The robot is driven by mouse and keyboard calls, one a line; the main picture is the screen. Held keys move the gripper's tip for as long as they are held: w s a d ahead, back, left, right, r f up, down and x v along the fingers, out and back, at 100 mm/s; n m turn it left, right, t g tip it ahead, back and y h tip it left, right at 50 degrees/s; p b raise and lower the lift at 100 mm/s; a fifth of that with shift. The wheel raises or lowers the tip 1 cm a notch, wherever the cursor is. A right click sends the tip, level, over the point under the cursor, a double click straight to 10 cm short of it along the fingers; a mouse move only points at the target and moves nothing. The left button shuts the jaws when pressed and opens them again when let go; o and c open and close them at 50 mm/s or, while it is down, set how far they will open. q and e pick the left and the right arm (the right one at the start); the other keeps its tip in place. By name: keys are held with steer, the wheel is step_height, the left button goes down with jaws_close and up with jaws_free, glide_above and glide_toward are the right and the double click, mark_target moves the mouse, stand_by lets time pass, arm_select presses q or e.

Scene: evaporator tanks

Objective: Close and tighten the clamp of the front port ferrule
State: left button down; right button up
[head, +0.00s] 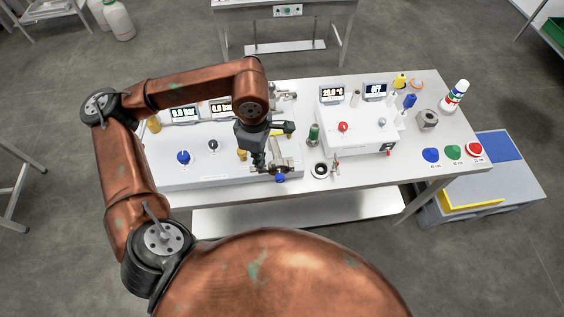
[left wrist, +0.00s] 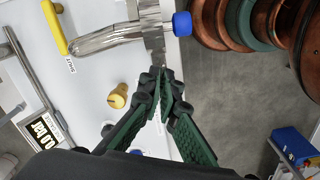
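The front port (left wrist: 105,36) is a shiny metal tube on the white panel in the left wrist view. Its clamp (left wrist: 153,36) is a narrow metal band across the tube's end, with a blue cap (left wrist: 182,24) just beyond it. In the head view the blue cap (head: 280,178) shows at the front of the left unit. My left gripper (left wrist: 163,75) has its fingertips nearly together at the clamp's lower end, with a thin metal part seemingly between them. In the head view the left gripper (head: 260,166) partly hides the clamp. My right gripper is in neither view.
A yellow handle (left wrist: 54,26) and a yellow knob (left wrist: 118,97) are near the port. A black-and-white ring (head: 320,170) and a green bottle (head: 313,134) stand to the right. The white control box (head: 355,135) is farther right. Clear tabletop (head: 385,170) lies in front of it.

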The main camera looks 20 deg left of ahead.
arm_select(q)
steer(key=shift+w+f+m, duration=0.1)
steer(key=shift+m, duration=0.3)
steer(key=shift+m+b, duration=0.75)
steer(key=shift+m, duration=0.45)
